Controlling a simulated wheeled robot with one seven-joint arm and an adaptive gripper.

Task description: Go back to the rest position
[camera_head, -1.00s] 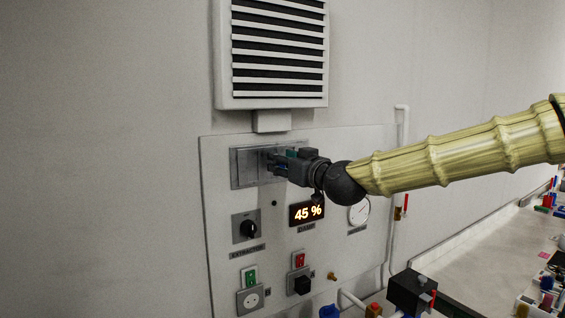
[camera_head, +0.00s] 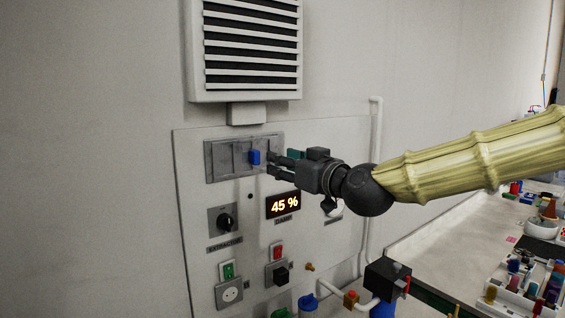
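My gripper (camera_head: 275,165) is at the middle of the view, in front of the wall panel (camera_head: 190,190). Its fingers point left and look parted, with nothing seen between them. A grey slotted plate (camera_head: 222,162) is on the upper part of the panel. A blue slider knob (camera_head: 254,157) sticks out of it, just left of the fingertips and apart from them. My arm reaches in from the right edge.
A louvred vent (camera_head: 248,50) is above the panel. Below the plate are a display (camera_head: 284,204) reading 45 %, a black rotary knob (camera_head: 225,222), switches and sockets. A pipe (camera_head: 375,190) runs along the right. A cluttered bench (camera_head: 440,240) extends at right.

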